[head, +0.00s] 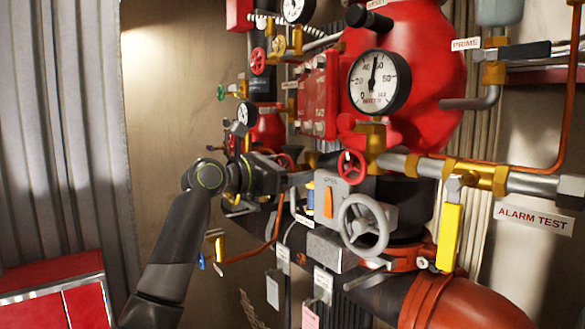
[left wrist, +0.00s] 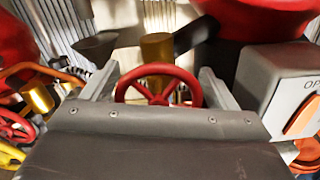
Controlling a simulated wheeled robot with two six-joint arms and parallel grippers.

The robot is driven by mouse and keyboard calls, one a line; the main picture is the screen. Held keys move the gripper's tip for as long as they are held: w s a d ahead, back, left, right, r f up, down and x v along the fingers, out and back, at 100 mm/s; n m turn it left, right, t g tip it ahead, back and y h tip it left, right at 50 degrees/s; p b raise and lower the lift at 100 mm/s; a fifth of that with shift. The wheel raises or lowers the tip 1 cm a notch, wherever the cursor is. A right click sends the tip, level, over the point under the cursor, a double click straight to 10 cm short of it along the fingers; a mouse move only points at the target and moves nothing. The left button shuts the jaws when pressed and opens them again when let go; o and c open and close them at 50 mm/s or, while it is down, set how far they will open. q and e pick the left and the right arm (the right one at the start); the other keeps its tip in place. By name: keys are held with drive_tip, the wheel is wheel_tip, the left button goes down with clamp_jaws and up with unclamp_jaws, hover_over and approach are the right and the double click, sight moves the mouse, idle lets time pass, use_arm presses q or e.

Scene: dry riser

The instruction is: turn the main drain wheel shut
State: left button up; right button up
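A small red handwheel (head: 352,167) sits on a brass fitting below the large gauge; no label on it can be read, so I cannot confirm it is the main drain wheel. In the left wrist view, the red wheel (left wrist: 158,88) appears between the two fingers of the gripper (left wrist: 160,88), with space on both sides. The gripper is open and holds nothing; whether the fingers reach around the rim is unclear. My right gripper is not in view.
A grey box (head: 340,200) with an orange lever is close on the right, also in the left wrist view (left wrist: 285,95). A grey handwheel (head: 363,225) and yellow lever (head: 449,235) stand beyond. Another red wheel (left wrist: 14,128) and brass pipework are close on the left.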

use_arm(q)
drive_tip(key=c, duration=0.7)
